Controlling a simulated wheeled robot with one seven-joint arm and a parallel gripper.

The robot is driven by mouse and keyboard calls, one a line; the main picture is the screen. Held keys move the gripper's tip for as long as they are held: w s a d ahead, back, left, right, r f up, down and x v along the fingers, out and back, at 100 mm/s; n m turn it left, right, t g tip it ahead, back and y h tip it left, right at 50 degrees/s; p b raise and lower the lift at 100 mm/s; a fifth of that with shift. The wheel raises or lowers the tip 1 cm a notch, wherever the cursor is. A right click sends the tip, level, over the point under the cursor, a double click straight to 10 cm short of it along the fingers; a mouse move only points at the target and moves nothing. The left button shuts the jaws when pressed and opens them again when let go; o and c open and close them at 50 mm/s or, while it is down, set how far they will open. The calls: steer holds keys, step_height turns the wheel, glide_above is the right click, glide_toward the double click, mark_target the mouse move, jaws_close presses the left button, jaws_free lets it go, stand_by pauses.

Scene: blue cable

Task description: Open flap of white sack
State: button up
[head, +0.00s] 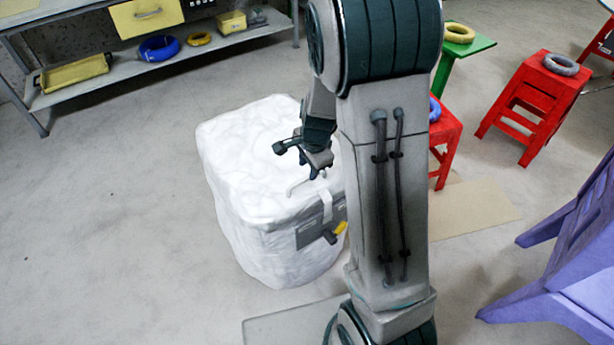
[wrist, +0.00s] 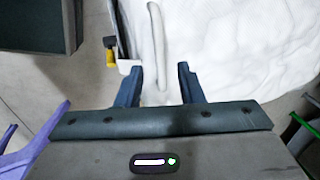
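The white sack (head: 245,170) is a bulky, box-shaped bundle standing on the floor left of my arm in the head view. It fills the upper right of the wrist view (wrist: 240,50). Its top looks closed. A pale raised handle or cord (wrist: 158,45) runs along the top, and a light strap (head: 327,205) hangs over the near edge above a grey patch with a yellow piece (head: 340,228). My gripper (head: 318,170) is over the sack's top near that edge. In the wrist view its two blue fingers (wrist: 160,84) are apart, with the handle's end between them.
A grey shelf bench (head: 160,70) with blue and yellow coils stands at the back left. Red stools (head: 535,105) and a green table (head: 465,45) stand to the right. A purple chair (head: 570,270) is at the lower right. Floor left of the sack is clear.

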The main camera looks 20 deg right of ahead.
mark_target(306, 178)
steer(key=shift+w+a+f+b, duration=0.1)
steer(key=shift+w+f+b, duration=0.1)
steer(key=shift+f, duration=0.85)
steer(key=shift+w+a+f+b, duration=0.1)
steer(key=shift+w+f+b, duration=0.1)
steer(key=shift+f, duration=0.85)
jaws_close()
steer(key=shift+r, duration=0.1)
